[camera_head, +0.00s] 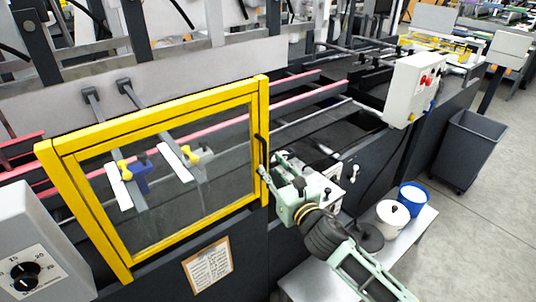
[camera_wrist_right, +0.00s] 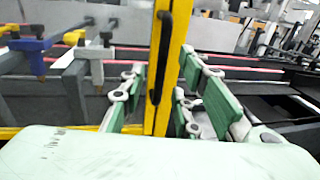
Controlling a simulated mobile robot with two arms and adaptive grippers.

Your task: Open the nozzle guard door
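The nozzle guard door (camera_head: 160,118) is a clear panel in a yellow frame on the machine's front, and it looks shut in its outer yellow frame. Its black handle (camera_head: 262,150) is upright on the door's right side; it also shows in the right wrist view (camera_wrist_right: 163,50). My right gripper (camera_head: 268,165) is at the handle's lower part. In the right wrist view its green-padded fingers (camera_wrist_right: 162,75) are spread, one on each side of the handle and yellow post. I cannot tell whether either finger touches them. My left gripper is out of view.
Behind the clear panel are nozzles (camera_head: 180,160) on bars. A grey control box (camera_head: 35,255) stands at the lower left. A white tub (camera_head: 392,215) and a blue tub (camera_head: 413,196) stand on a low shelf at right.

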